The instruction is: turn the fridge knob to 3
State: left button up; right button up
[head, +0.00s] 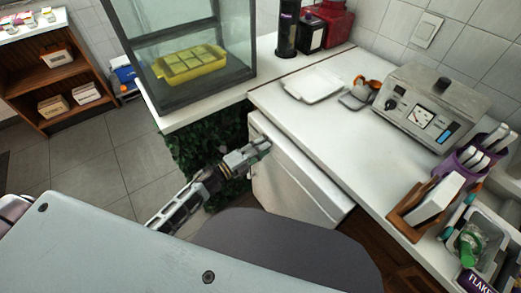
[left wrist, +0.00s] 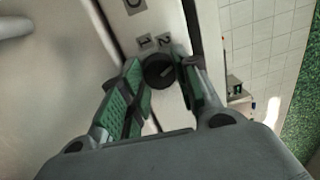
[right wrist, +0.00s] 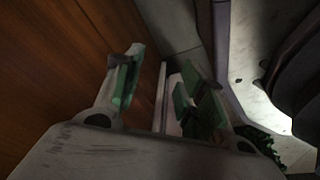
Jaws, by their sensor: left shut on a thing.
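The white fridge (head: 295,182) stands under the counter in the head view. My left gripper (head: 262,147) reaches its upper left edge. In the left wrist view the dark round fridge knob (left wrist: 158,72) sits between the green-padded fingers of this gripper (left wrist: 160,82), which is shut on it. The marks 0, 1 and 2 show on the white panel beside the knob; no 3 is visible. I cannot tell where the knob points. In the right wrist view my right gripper (right wrist: 155,85) is open, with nothing seen between its fingers. It is not visible in the head view.
The white counter (head: 345,130) above the fridge holds a white tray (head: 313,85), a grey machine (head: 430,105) and a wooden holder (head: 407,222). A glass case (head: 205,85) with a yellow tray (head: 188,66) stands left. A brown wooden panel (right wrist: 60,60) is close to my right gripper.

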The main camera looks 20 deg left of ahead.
pick_arm(q)
jog(key=shift+f+m+b, duration=0.1)
jog(key=shift+m+b, duration=0.4)
jog(key=shift+m, duration=1)
pick_arm(e)
jog(key=shift+w+a+r, duration=0.35)
jog(key=shift+w+r, duration=0.15)
jog(key=shift+r, duration=0.15)
jog(key=shift+w+a+r, duration=0.35)
jog(key=shift+w+r, duration=0.15)
jog(key=shift+r, duration=0.15)
pick_arm(q)
jog(key=o, duration=1)
pick_arm(e)
jog(key=shift+d, duration=0.15)
pick_arm(q)
jog(key=shift+v, duration=5.95)
